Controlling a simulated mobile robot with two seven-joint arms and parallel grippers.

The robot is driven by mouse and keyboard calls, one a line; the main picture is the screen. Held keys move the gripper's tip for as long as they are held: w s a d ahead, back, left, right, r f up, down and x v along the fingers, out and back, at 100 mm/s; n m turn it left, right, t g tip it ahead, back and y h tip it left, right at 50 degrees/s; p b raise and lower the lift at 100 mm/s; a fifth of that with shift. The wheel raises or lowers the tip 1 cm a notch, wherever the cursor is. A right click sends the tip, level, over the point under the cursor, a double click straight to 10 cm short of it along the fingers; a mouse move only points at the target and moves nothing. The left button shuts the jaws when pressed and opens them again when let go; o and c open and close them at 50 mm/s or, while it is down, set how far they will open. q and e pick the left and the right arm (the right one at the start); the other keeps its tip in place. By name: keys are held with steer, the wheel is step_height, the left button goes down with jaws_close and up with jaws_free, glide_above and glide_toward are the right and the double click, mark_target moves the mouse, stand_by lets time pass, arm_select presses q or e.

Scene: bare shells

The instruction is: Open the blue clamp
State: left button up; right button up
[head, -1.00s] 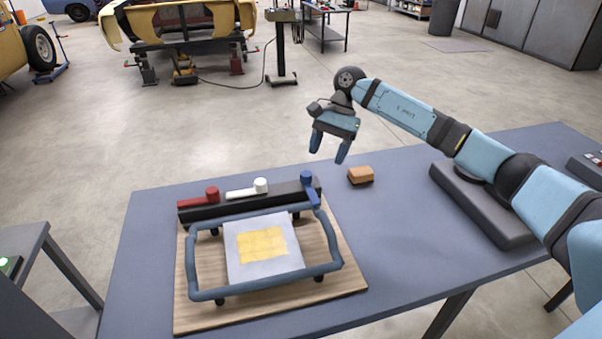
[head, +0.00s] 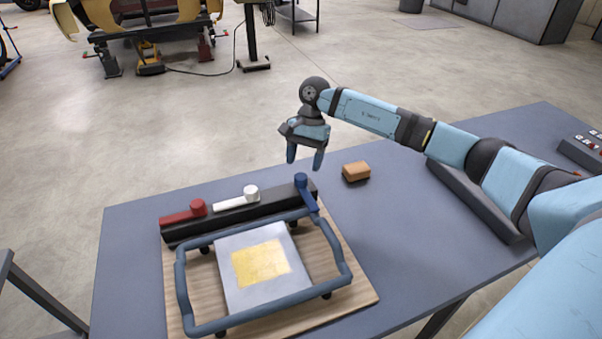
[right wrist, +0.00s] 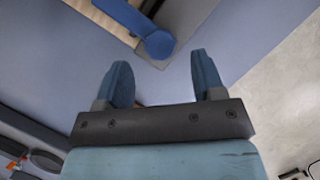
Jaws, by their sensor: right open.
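The blue clamp (head: 307,197) sits at the right end of a black bar. It has a round knob, and its lever points to the front, over the corner of the blue-grey frame. The right wrist view shows its knob (right wrist: 160,44) just beyond my fingertips, roughly centred between them, with the lever running to the upper left. My right gripper (head: 305,164) is open and empty, fingers down, just above and behind the knob. It also shows in the right wrist view (right wrist: 160,62). I see no contact. My left gripper is out of view.
A red clamp (head: 184,213) and a white clamp (head: 237,199) lie along the black bar (head: 240,219), levers pointing left. The blue-grey frame (head: 347,268) surrounds a grey plate with a yellow patch, on a wooden board (head: 359,291). An orange-brown block (head: 356,171) lies right of the clamp.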

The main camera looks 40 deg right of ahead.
mark_target(301, 175)
steer(key=shift+x, duration=2.25)
steer(key=shift+c, duration=0.3)
jaws_close()
